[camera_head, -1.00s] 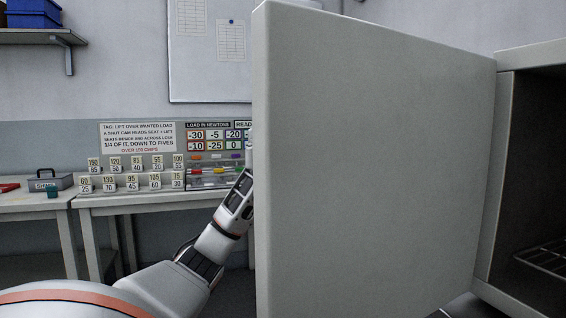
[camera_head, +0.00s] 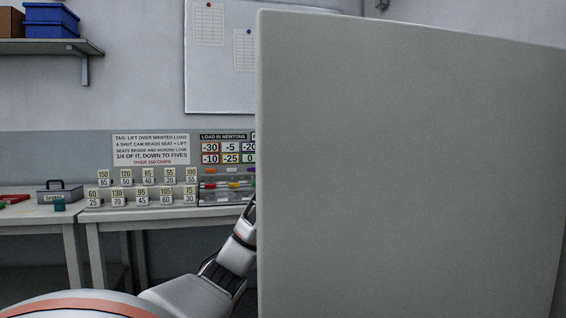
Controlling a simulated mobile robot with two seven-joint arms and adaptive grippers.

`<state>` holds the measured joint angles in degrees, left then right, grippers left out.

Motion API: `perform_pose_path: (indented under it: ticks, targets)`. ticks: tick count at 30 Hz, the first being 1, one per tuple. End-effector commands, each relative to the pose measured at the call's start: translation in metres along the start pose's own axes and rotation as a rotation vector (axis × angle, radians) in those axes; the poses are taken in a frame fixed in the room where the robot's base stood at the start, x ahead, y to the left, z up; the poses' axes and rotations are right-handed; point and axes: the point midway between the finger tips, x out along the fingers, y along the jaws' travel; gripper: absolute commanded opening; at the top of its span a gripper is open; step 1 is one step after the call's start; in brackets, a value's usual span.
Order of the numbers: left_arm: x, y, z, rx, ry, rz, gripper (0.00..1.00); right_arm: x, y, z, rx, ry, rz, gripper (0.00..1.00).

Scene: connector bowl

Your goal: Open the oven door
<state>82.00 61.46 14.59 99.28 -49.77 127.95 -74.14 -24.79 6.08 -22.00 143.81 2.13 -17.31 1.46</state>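The oven door (camera_head: 410,165) is a large plain light-grey panel that fills the right part of the view. It stands swung out from the oven, with its free edge upright near the middle of the picture. The oven itself is not in view now. My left arm comes in from the lower left, and its wrist runs up to the door's free edge. Only a sliver of my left gripper (camera_head: 250,211) shows beside that edge. Its fingers are hidden behind the door, so any contact or grip cannot be seen. My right gripper is not in view.
A workbench (camera_head: 150,216) with number tags and colored chips stands behind at the left. A grey box (camera_head: 60,192) sits on the bench left of it. A shelf (camera_head: 50,47) holds blue bins. A whiteboard (camera_head: 219,85) hangs on the wall.

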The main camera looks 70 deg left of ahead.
Motion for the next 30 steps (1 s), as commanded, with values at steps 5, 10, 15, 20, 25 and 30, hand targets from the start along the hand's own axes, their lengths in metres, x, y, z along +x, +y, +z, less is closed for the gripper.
perform_pose_path:
  ticks: [5,10,15,20,25,30]
  targets:
    - [-0.0005,0.0012,-0.0006,-0.001,0.0,0.002,0.0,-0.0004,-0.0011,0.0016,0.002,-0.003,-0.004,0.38]
    - [-0.0005,0.0013,-0.0005,-0.002,0.0,0.002,0.0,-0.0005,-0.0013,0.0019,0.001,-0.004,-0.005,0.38]
    - [-0.0005,0.0012,-0.0005,-0.001,-0.001,0.002,0.0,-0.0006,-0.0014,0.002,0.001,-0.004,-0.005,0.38]
    - [-0.0004,0.0012,-0.0004,-0.001,-0.001,0.002,0.28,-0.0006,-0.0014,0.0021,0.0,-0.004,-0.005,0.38]
    - [-0.0004,0.0009,-0.0003,-0.001,-0.001,0.001,0.28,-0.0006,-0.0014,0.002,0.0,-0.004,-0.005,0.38]
    - [-0.0012,0.0007,-0.0001,0.0,-0.001,0.001,0.28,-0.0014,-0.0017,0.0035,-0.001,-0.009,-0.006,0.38]
